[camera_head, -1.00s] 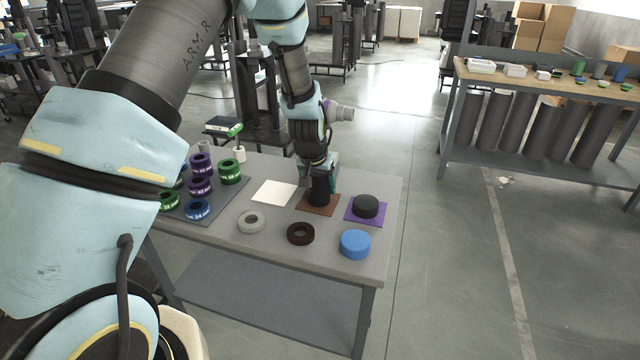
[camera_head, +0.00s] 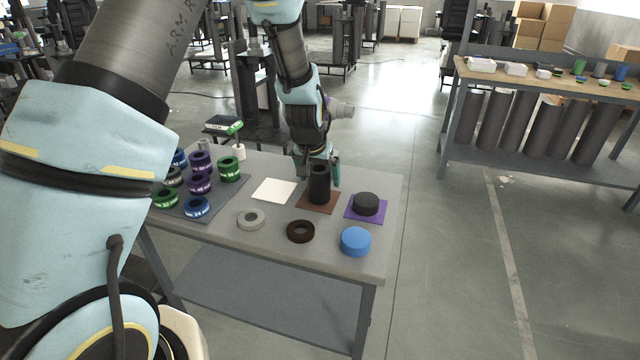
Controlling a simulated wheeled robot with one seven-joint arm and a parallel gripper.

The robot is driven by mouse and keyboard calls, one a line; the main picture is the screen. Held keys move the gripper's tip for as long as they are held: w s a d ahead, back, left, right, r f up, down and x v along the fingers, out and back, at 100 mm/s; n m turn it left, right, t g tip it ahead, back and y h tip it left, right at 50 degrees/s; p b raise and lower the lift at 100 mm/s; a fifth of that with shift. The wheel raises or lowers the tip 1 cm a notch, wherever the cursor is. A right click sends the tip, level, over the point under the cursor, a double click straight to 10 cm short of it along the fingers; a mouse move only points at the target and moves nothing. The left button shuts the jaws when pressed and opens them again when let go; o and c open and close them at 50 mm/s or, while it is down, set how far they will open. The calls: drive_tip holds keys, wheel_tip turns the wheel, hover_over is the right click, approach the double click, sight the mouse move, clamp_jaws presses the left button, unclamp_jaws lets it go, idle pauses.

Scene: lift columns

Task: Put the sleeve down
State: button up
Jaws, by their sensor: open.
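The sleeve (camera_head: 319,185) is a black upright cylinder with an open top. It stands on the brown square mat (camera_head: 331,206) on the grey table. My gripper (camera_head: 322,168) is open just behind the sleeve, with a teal finger showing to the right of its upper part. The sleeve hides part of the gripper, so I cannot tell whether the fingers touch it.
A white mat (camera_head: 273,191) lies left of the sleeve and a black disc (camera_head: 366,204) sits on a purple mat to the right. Several labelled rings stand at left.

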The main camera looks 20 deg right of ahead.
drive_tip(key=b+v, duration=0.1)
drive_tip(key=v, duration=0.8)
drive_tip(key=a+r+n+y, duration=0.2)
drive_tip(key=a+n, duration=0.2)
drive_tip(key=a, duration=1.6)
drive_tip(key=s+a+n+g, duration=0.1)
drive_tip(key=s+a, duration=0.3)
drive_tip(key=a, duration=0.3)
drive_tip(key=s+a+n+y, duration=0.1)
drive_tip(key=s+a+n, duration=0.1)
drive_tip(key=s+a, duration=0.2)
drive_tip(key=a, duration=0.3)
drive_tip(key=shift+f+g, duration=0.25)
drive_tip(key=shift+g, duration=0.15)
